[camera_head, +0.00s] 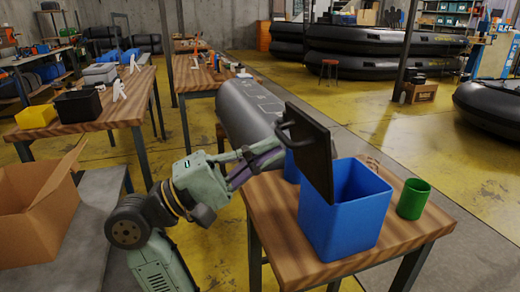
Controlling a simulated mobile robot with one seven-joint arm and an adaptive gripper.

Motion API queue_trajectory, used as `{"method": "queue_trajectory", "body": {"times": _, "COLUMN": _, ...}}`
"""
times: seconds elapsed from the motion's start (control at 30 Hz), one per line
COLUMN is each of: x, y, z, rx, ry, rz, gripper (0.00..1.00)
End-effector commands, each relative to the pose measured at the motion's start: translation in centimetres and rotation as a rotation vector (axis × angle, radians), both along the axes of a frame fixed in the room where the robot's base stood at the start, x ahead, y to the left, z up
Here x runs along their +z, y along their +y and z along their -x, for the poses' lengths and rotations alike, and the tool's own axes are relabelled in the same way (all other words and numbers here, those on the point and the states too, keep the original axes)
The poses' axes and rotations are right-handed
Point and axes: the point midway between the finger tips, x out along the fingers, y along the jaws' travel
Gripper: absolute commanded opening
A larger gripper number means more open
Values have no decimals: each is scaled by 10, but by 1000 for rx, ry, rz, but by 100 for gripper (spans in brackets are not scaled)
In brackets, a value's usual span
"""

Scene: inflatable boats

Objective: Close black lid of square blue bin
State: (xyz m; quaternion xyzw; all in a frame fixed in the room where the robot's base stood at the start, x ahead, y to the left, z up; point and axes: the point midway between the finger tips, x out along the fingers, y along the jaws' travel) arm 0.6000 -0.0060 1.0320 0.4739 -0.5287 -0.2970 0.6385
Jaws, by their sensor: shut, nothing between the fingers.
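The square blue bin (345,220) stands upright on the wooden table (268,215). Its black lid (308,152) is tilted up, close to vertical, along the bin's left side, so the bin's mouth shows open. A dark handle (284,133) sticks out from the lid's left, outer face. My gripper (272,150) is shut at the left of the lid, close to the handle and the lid's outer face. I cannot tell whether its fingertips touch the lid or handle.
A green cup (413,199) stands right of the bin. Another blue object (291,167) is partly hidden behind the lid. A cardboard box (38,205) is at the left. A large grey cylinder (248,110) lies behind my gripper. Yellow floor is free beyond the table.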

Motion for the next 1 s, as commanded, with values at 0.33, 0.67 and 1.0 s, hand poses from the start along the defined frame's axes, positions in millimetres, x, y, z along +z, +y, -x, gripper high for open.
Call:
{"method": "queue_trajectory", "body": {"times": 0.33, "x": 5, "y": -3, "z": -1, "rx": 1, "ry": 12, "rz": -42, "gripper": 0}}
{"method": "queue_trajectory", "body": {"times": 0.67, "x": 10, "y": -7, "z": -2, "rx": 0, "ry": 28, "rz": -94, "gripper": 0}}
{"method": "queue_trajectory", "body": {"times": 1.0, "x": 28, "y": -24, "z": -8, "rx": 3, "ry": 86, "rz": -281, "gripper": 0}}
